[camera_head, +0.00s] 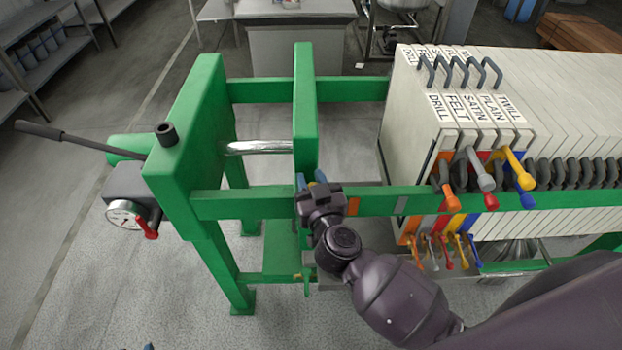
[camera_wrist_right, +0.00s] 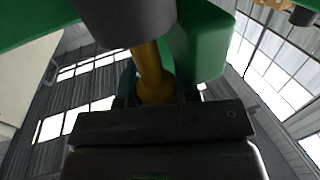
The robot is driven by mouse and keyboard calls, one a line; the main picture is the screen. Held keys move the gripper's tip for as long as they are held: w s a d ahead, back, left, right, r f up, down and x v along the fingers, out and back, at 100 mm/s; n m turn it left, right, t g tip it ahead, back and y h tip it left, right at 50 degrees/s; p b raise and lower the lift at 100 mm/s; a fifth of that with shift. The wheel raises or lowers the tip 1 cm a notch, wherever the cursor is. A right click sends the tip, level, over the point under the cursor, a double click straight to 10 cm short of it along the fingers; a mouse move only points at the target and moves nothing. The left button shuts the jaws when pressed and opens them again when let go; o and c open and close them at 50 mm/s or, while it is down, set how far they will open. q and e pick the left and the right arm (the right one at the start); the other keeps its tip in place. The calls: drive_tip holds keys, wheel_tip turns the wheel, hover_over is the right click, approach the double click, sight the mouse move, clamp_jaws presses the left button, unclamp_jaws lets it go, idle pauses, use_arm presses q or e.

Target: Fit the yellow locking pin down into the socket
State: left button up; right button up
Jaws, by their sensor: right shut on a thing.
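My right gripper (camera_head: 312,182) is beside the green rail, just in front of the upright green plate. Its blue fingertips show there, but the head view does not show what is between them. In the right wrist view the yellow locking pin (camera_wrist_right: 150,75) is a yellow shaft rising from the shut jaws. A dark grey cylinder (camera_wrist_right: 125,20) is at its upper end; I cannot tell whether it is part of the pin. A short dark tube (camera_head: 166,132), open at the top, stands on the green end frame and may be the socket. Only a blue sliver, perhaps my left gripper (camera_head: 148,346), shows at the bottom edge.
The green upright plate (camera_head: 304,110) and front rail (camera_head: 250,204) are close to my right gripper. White filter plates (camera_head: 470,85) with coloured levers stand at right. A dark lever (camera_head: 40,130), a gauge (camera_head: 124,214) and a red handle (camera_head: 147,228) stick out at left.

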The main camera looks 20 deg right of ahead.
drive_tip(key=o, duration=1)
drive_tip(key=s+p, duration=0.1)
drive_tip(key=s, duration=0.9)
drive_tip(key=shift+s, duration=0.4)
drive_tip(key=shift+a, duration=0.1)
